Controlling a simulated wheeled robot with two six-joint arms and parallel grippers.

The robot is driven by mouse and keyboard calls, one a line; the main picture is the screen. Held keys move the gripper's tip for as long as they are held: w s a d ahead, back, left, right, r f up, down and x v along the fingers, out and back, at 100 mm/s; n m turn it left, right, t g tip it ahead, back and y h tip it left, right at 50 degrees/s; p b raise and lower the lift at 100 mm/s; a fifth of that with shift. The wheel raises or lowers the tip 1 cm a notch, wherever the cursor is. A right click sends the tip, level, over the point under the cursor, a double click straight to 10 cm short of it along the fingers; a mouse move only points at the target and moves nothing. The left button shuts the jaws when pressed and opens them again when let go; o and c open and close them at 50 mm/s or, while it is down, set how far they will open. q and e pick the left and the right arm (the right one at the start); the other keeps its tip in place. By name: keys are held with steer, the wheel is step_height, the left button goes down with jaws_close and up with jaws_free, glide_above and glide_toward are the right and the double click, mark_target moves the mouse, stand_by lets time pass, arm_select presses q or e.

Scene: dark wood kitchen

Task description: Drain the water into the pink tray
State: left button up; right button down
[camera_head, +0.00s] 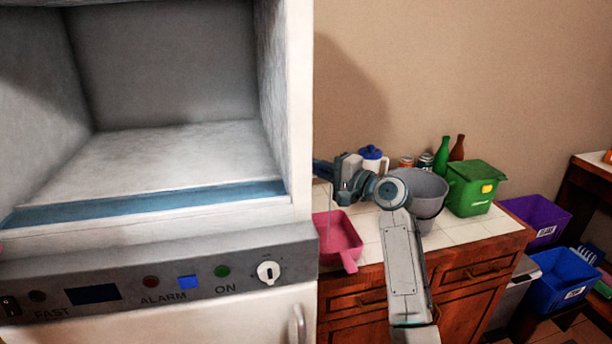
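The pink tray (345,243) sits on the white tiled counter, just right of the open white appliance. Its left side is cut off by the appliance's edge. My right arm comes up from the bottom and bends left over the counter. My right gripper (324,170) is above and behind the tray, close to the appliance's edge, and its fingertips are too small and partly hidden to read. A faint thin vertical line shows between the gripper and the tray; I cannot tell whether it is water. My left gripper is not in view.
The open appliance (150,160) is empty and fills the left half. A grey bucket (425,190), green bin (474,187), blue-lidded jug (372,158), bottles (457,148) and cans (425,161) crowd the counter. Purple (541,220) and blue bins (562,279) stand right.

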steer(key=shift+d+f+g, duration=0.1)
steer(key=shift+f+g, duration=0.05)
steer(key=shift+g, duration=0.15)
steer(key=shift+n+y, duration=0.4)
steer(key=c, duration=1.5)
jaws_free()
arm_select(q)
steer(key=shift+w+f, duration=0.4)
